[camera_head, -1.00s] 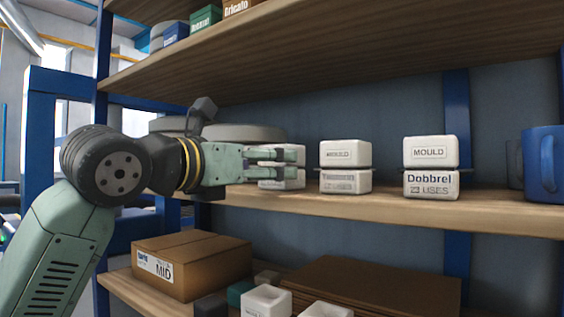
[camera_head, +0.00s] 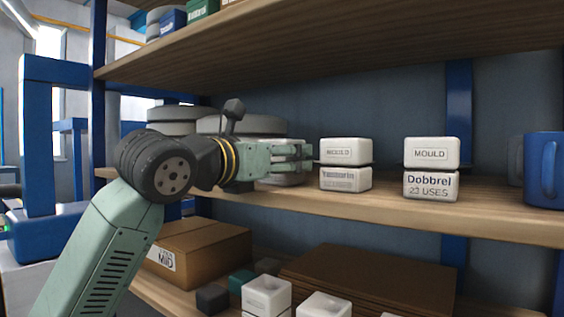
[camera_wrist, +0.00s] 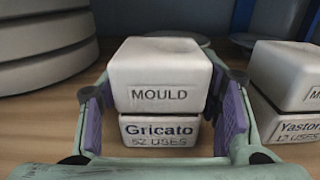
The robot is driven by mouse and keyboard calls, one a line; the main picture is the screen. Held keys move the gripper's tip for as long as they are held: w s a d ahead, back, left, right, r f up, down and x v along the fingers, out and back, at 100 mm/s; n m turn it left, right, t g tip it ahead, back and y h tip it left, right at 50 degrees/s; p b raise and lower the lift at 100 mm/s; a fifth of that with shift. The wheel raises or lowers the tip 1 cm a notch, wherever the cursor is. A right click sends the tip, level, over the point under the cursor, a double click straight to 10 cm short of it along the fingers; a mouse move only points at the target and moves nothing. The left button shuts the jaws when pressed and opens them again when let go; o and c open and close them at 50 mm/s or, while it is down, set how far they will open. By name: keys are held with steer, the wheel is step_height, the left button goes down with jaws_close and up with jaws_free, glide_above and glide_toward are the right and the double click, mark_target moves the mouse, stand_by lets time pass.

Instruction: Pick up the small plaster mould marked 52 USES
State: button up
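The mould marked 52 USES is a white two-part block. Its upper part (camera_wrist: 160,78) reads MOULD and its lower part (camera_wrist: 158,132) reads "Gricato 52 USES" in the wrist view. It stands upright on the middle shelf. My gripper (camera_head: 298,150) is level with the shelf, and its fingers hide most of this mould in the head view. In the wrist view my gripper (camera_wrist: 165,88) is open, with a purple-padded finger on each side of the mould. A narrow gap shows at the left and right, so it does not look gripped.
A similar Yastorin mould (camera_wrist: 292,100) stands close to the right finger; it also shows in the head view (camera_head: 345,179). A Dobbrel mould (camera_head: 431,185) and blue mug (camera_head: 545,170) stand further right. Grey round stacks (camera_wrist: 45,50) are close behind left. An upper shelf (camera_head: 330,50) overhangs.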

steer(key=c, duration=1)
steer(key=shift+r, duration=0.1)
